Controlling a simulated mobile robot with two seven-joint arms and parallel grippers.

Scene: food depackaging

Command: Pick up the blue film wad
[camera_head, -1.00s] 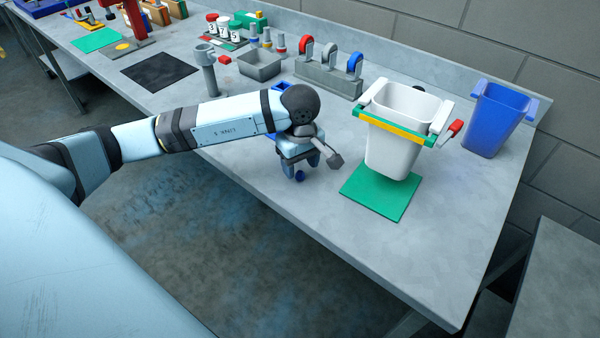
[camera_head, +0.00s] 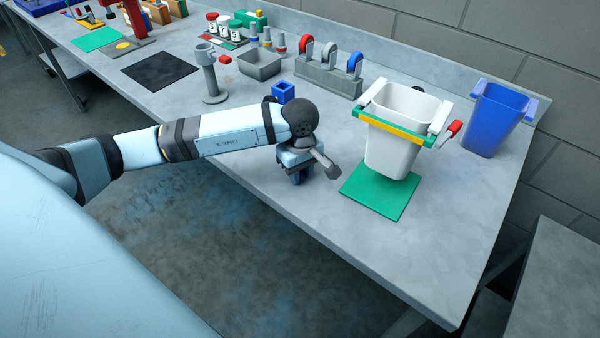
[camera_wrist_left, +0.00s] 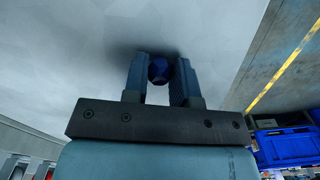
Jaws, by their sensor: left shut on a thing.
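The blue film wad (camera_wrist_left: 159,70) is a small dark blue faceted ball. In the left wrist view it sits between the two fingers of my left gripper (camera_wrist_left: 162,75), near their tips, and the fingers are shut on it. In the head view my left gripper (camera_head: 297,180) points down at the table, left of the green mat. The wad is mostly hidden by the fingers there. The gripper is low over the grey tabletop; I cannot tell whether the wad still touches it. My right gripper is not in view.
A white bin (camera_head: 392,150) with a yellow and green rim stands by the green mat (camera_head: 378,205). A blue bin (camera_head: 492,122) is behind it. A blue open cube (camera_head: 283,92) and a grey post (camera_head: 209,80) stand behind my arm. The front right tabletop is clear.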

